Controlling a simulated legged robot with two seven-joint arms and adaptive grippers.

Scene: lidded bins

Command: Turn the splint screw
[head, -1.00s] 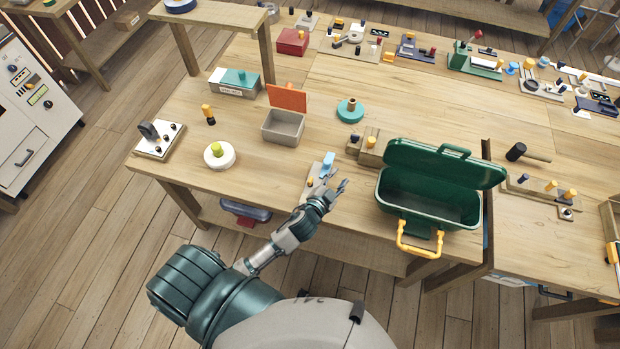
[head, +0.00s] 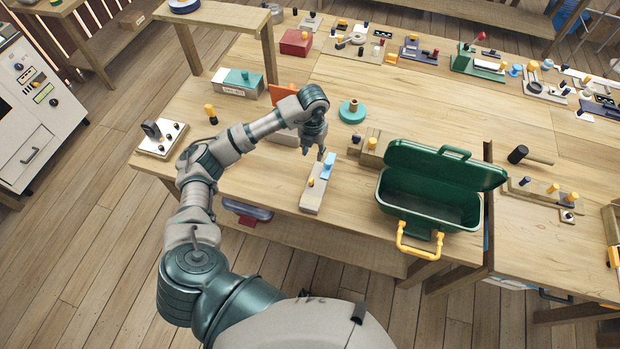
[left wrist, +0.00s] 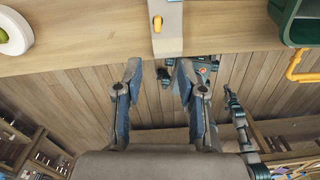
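A narrow pale board (head: 313,197) lies near the front edge of the table, with a light blue block (head: 328,166) at its far end and a small orange knob (head: 311,182), which looks like the screw. In the left wrist view the board (left wrist: 168,44) and the upright orange knob (left wrist: 157,23) show at the top. My left gripper (head: 314,156) points down above the board's far end, near the blue block, apart from the knob. In the left wrist view its two fingers (left wrist: 157,78) are spread, with nothing between them. My right gripper is not visible.
A green open toolbox (head: 430,208) with a yellow handle stands right of the board. A wooden block with knobs (head: 371,150) and a teal disc (head: 352,111) lie behind. The grey bin with an orange lid (head: 285,93) is partly hidden by my left arm.

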